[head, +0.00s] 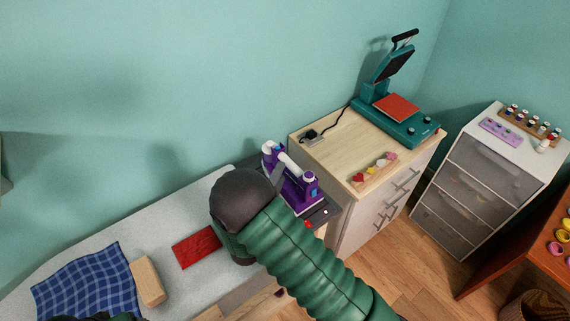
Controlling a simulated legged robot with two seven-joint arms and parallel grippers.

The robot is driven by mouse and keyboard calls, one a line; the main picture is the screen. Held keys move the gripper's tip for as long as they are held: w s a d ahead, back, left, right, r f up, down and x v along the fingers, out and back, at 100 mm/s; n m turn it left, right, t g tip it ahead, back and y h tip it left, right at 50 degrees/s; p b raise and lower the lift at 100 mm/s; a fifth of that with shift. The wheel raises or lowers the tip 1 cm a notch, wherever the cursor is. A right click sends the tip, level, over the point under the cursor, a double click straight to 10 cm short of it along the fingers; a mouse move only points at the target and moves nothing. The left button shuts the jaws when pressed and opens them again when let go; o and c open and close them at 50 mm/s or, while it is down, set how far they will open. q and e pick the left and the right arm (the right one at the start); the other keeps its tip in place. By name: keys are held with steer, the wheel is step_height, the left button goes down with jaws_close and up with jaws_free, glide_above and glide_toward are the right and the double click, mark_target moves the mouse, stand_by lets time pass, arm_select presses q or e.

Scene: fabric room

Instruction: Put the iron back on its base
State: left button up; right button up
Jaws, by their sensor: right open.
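A purple and white iron (290,181) is at the right end of the ironing board. It is on or just above a dark grey base (319,215) with small red buttons. My right arm hides part of both, so I cannot tell whether the iron is fully seated. The dark end of my right arm, with my right gripper (242,198), is just left of the iron; its fingertips are not clearly visible. The right gripper is open. Only a sliver of my left arm shows at the bottom left edge; its gripper is out of view.
The pale ironing board (190,213) holds a blue checked cloth (88,283), a wooden block (148,281) and a red cloth (196,247). A wooden cabinet (330,150) with a teal heat press (400,122) stands behind the iron. A drawer unit (487,170) is at the right.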

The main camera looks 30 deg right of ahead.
steer(key=a+m+y, duration=0.1)
steer(key=a+y, duration=0.1)
steer(key=y, duration=0.1)
steer(key=w+a+f+m+y, duration=0.1)
steer(key=a+y, duration=0.1)
steer(key=a, duration=0.1)
steer(key=a+m+y, duration=0.1)
steer(key=a+y, duration=0.2)
steer(key=shift+w+a+f+g+y, duration=0.2)
steer(key=shift+f+g+y, duration=0.1)
steer(key=shift+f+g, duration=0.1)
steer(key=s+a+m+g+y, duration=0.1)
steer(key=s+a+y, duration=0.1)
steer(key=y, duration=0.1)
steer(key=shift+s+a+m, duration=0.25)
steer(key=shift+a+m, duration=0.05)
steer(key=shift+a, duration=0.1)
steer(key=s+m+g+y, duration=0.2)
steer(key=s+g, duration=0.5)
steer(key=s, duration=1.1)
steer(key=shift+d+r+m, duration=0.25)
steer(key=shift+r+m, duration=0.05)
steer(key=shift+m, duration=0.3)
steer(key=shift+s+d, duration=0.1)
